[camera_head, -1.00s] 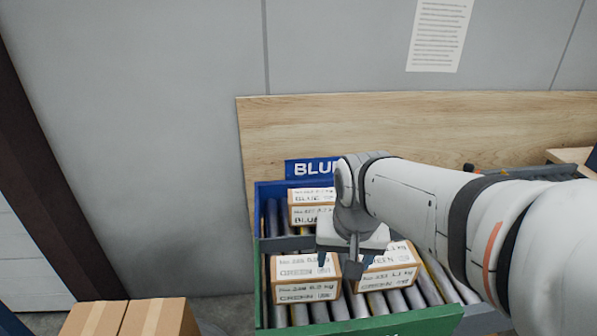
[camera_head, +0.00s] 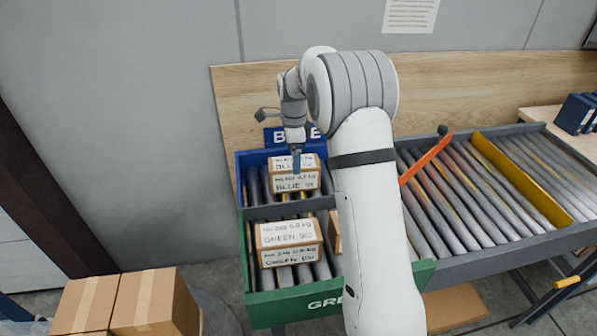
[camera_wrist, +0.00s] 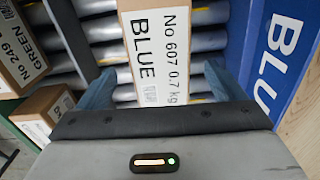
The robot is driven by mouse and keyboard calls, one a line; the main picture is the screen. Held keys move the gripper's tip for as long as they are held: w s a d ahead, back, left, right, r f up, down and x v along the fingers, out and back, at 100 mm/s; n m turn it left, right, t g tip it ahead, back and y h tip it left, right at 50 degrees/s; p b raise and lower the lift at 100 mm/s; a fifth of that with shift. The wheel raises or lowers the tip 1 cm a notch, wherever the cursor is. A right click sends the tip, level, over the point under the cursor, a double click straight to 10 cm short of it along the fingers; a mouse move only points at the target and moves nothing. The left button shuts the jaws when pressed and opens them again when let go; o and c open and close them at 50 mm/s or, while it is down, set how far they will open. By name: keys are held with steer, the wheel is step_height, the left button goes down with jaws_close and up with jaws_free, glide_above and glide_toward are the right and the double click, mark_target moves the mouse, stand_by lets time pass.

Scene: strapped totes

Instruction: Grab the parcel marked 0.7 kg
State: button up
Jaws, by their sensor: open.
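My gripper (camera_head: 296,168) is over this parcel in the head view. In the wrist view my gripper (camera_wrist: 157,85) is open, with one finger to each side of the parcel's near end. Nothing is between the fingers that I can see them grip. Contact with the box cannot be told.
A green-labelled box (camera_head: 288,235) sits in the front bay; another (camera_head: 334,232) is partly hidden by my arm. A grey divider (camera_head: 262,211) separates the bays. The blue end wall (camera_wrist: 275,50) stands close on the right in the wrist view. Rollers at right are empty.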

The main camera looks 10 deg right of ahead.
mark_target(282, 178)
step_height(282, 178, down, 7)
steer(key=shift+f+p, duration=0.15)
steer(key=shift+p, duration=0.6)
steer(key=shift+w, duration=0.1)
steer(key=c, duration=1.6)
